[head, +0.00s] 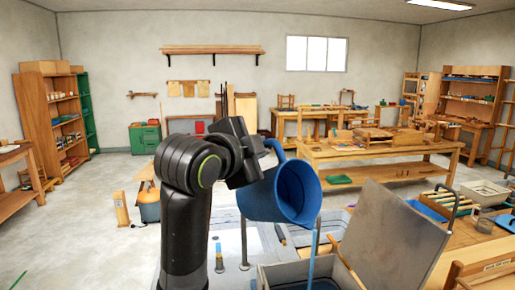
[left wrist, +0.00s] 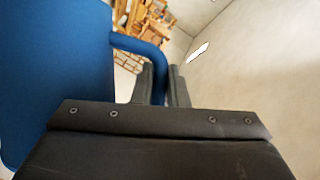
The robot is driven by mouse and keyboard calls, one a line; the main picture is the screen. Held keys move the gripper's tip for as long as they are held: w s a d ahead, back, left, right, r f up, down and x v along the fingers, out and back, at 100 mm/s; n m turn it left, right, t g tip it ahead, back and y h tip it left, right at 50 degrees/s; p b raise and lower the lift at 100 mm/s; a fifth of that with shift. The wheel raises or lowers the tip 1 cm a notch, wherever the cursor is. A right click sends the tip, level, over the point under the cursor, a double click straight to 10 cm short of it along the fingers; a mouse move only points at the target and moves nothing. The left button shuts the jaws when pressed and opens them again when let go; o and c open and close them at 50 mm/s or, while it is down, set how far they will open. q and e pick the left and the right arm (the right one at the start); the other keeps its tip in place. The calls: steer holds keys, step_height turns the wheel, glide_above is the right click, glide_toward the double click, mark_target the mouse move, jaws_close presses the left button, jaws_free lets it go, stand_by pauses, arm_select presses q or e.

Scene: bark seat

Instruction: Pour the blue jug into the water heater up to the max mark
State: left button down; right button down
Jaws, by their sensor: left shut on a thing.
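The blue jug (head: 258,200) is held up in the air and tilted, its mouth facing right and down. My left gripper (head: 268,150) is shut on the jug's handle; in the left wrist view the fingers (left wrist: 161,88) close on the blue handle (left wrist: 150,50) beside the jug body (left wrist: 50,80). A thin blue stream (head: 312,258) runs from the jug's lower rim down into an open grey box (head: 272,268), which appears to be the water heater. A large grey lid (head: 395,235) stands raised at its right. No max mark or water level can be made out. My right gripper is out of view.
A wooden stick (head: 345,260) leans over the box. On the right, a wooden bench (head: 440,262) carries a blue tray (head: 427,210) and a grey bin (head: 483,192). Long wooden workbenches (head: 390,150) stand behind. The floor (head: 90,220) at left is mostly clear.

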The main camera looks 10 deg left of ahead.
mark_target(270, 140)
arm_select(q)
steer(key=shift+s, duration=0.1)
steer(key=shift+s+d+r+m+t+b, duration=0.4)
steer(key=shift+s+d+r+m+b, duration=0.4)
steer(key=shift+b, duration=0.55)
steer(key=shift+d, duration=0.2)
steer(key=shift+s+d+r+m+b, duration=0.2)
steer(key=shift+s+d+m+b, duration=0.1)
steer(key=shift+b, duration=0.25)
steer(key=shift+w+r, duration=0.1)
